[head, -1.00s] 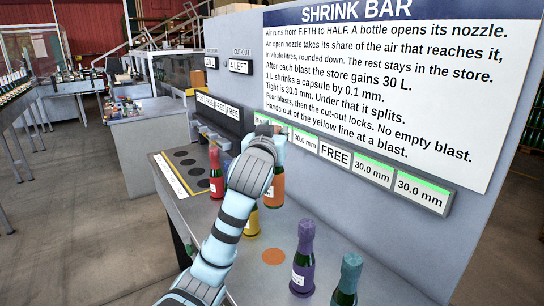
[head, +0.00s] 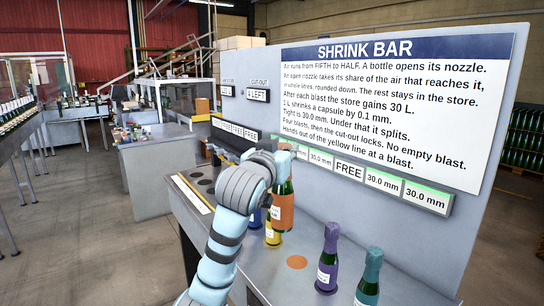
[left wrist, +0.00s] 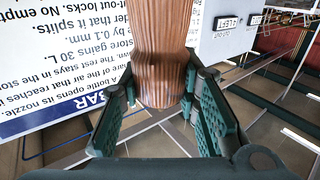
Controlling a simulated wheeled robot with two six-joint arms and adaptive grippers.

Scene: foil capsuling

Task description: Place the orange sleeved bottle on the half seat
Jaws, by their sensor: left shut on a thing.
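The orange-sleeved bottle (head: 283,210) hangs upright from my left gripper (head: 283,152), its base seemingly above the counter. In the left wrist view, a ribbed copper-coloured capsule (left wrist: 160,50) stands between the two dark fingers of the gripper (left wrist: 160,100), which is shut on it. The seat strip (head: 196,192) with dark round seats lies at the far left of the counter, partly behind my arm. I cannot tell which seat is the half seat. My right gripper is out of view.
A yellow-sleeved bottle (head: 272,236) and a partly hidden blue one (head: 254,219) stand close by the held bottle. Purple (head: 327,262) and teal (head: 369,282) bottles stand nearer, at right. An orange disc (head: 297,262) marks bare counter. The sign panel (head: 400,110) rises behind.

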